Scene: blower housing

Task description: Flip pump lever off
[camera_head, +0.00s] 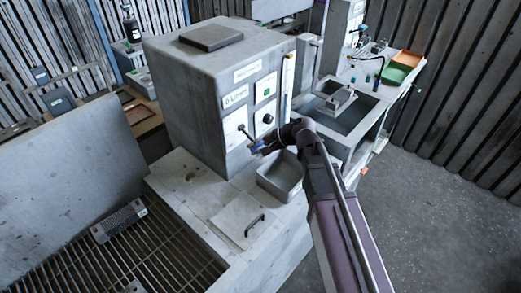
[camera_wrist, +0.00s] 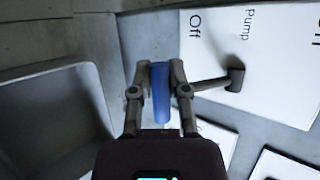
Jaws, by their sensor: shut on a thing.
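The pump lever has a blue handle (camera_wrist: 159,92) and a grey stem that runs right to a pivot (camera_wrist: 235,79) on a white panel. The panel reads "Pump", with "Off" at its left and a cut-off word at its right edge in the wrist view. The handle lies toward the "Off" side. My gripper (camera_wrist: 160,75) is shut on the blue handle, one finger on each side. In the head view my gripper (camera_head: 259,147) is at the front of the grey housing (camera_head: 190,90), and the lever slants down right to it.
An open grey bin (camera_head: 281,178) stands just below my gripper, and its rim (camera_wrist: 95,72) is at left in the wrist view. A black knob (camera_head: 267,118) is close by on the housing. A hatch with a handle (camera_head: 250,222) lies in front.

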